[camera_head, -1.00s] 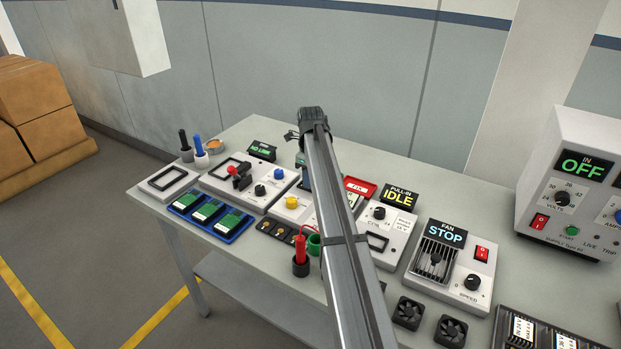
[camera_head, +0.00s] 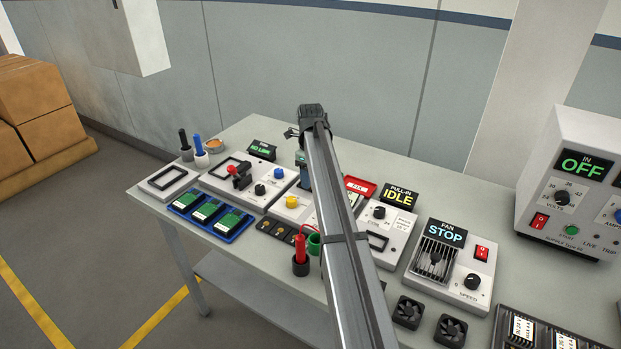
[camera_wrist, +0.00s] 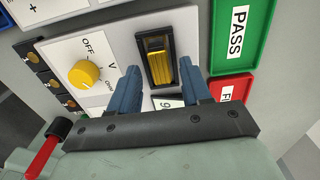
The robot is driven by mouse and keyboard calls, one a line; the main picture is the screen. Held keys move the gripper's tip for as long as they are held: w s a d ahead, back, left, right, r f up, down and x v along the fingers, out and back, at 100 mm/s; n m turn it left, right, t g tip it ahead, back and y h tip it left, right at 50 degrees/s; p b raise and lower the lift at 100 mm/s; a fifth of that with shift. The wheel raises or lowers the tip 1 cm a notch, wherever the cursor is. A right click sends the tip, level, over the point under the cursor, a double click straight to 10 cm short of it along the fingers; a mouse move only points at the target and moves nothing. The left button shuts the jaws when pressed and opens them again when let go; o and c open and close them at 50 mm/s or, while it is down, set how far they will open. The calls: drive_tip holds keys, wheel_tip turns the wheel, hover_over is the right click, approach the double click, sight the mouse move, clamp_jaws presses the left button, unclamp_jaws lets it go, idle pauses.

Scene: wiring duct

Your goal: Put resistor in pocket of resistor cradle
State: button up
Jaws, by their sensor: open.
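In the wrist view, a gold ribbed resistor (camera_wrist: 157,70) sits inside the black rectangular frame of the resistor cradle (camera_wrist: 150,40), on a white panel. It lies lengthwise in the pocket; I cannot tell how deep it sits. My gripper (camera_wrist: 159,79) is open, with one blue finger on each side of the cradle's near end. I see the resistor between the fingers, and neither finger is clearly touching it. In the head view, my arm hides the cradle and the resistor, and a blue part of my gripper (camera_head: 304,172) shows beside the arm.
The panel's yellow knob (camera_wrist: 88,76) is left of the fingers. A green PASS tray (camera_wrist: 240,35) and a red tray (camera_wrist: 232,88) lie to the right. A dark strip with gold parts (camera_head: 281,232) and a red probe (camera_head: 300,248) stand near the table's front.

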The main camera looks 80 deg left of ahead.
wheel_tip(320, 180, up, 11)
drive_tip(key=shift+r, duration=0.2)
idle(0.3)
idle(0.4)
